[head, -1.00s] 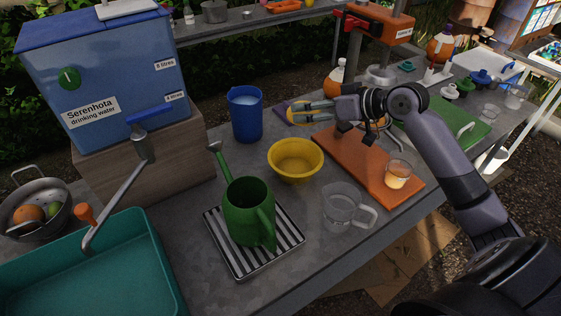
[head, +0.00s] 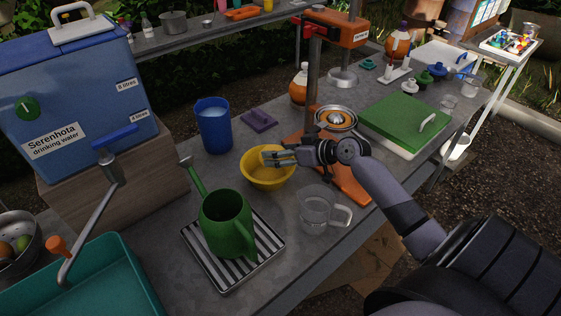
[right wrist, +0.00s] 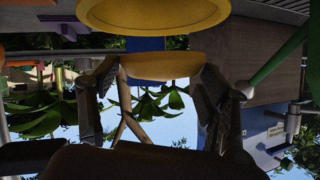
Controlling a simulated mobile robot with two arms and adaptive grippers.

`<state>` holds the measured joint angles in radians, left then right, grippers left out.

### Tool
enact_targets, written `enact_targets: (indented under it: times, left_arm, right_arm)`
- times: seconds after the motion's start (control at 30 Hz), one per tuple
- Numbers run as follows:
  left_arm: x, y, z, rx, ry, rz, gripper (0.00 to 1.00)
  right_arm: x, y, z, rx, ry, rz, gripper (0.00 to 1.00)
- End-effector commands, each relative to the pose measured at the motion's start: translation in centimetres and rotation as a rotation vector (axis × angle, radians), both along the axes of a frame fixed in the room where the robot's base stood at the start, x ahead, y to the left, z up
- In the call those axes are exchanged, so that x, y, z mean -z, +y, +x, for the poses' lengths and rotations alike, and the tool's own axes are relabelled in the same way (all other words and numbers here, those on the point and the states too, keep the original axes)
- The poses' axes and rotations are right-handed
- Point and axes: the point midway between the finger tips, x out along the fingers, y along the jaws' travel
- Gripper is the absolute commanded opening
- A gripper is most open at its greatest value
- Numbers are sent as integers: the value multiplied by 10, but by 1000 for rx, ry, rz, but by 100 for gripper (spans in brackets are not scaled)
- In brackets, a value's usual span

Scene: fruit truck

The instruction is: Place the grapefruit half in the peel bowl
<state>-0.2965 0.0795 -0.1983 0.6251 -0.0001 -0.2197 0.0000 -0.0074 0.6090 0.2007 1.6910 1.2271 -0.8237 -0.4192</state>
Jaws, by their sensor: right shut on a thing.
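The yellow bowl (head: 262,182), which looks like the peel bowl, stands on the grey counter in the head view. It also shows upside down at the top of the right wrist view (right wrist: 152,14). My right gripper (head: 267,158) reaches in from the right, its fingers over the bowl's opening. In the right wrist view the fingers (right wrist: 155,75) are shut on the grapefruit half (right wrist: 162,66), a pale yellow shape between them close to the bowl. The fruit is hard to make out against the bowl in the head view. My left gripper is not in view.
A green watering can (head: 226,222) on a striped tray (head: 200,252) stands in front of the bowl, with a clear jug (head: 317,212) to its right. A blue cup (head: 214,126) is behind. The juicer (head: 337,118) and green board (head: 404,120) are to the right.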

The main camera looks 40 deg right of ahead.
Motion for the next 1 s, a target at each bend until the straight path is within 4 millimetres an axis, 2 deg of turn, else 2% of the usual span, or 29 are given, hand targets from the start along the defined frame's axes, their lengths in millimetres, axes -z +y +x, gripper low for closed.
enact_targets:
  times: [0.1,0.23,0.53,0.8,0.83,1.0]
  left_arm:
    - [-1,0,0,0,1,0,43]
    - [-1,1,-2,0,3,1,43]
    - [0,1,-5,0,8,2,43]
    - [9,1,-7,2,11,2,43]
    - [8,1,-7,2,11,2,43]
    - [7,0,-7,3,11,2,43]
  right_arm:
    - [20,1,0,2,3,6,40]
    - [35,0,0,2,2,3,40]
    - [38,0,0,1,-1,1,40]
    - [47,0,0,0,0,0,40]
    - [47,0,0,0,0,1,71]
    - [45,0,0,0,1,1,82]
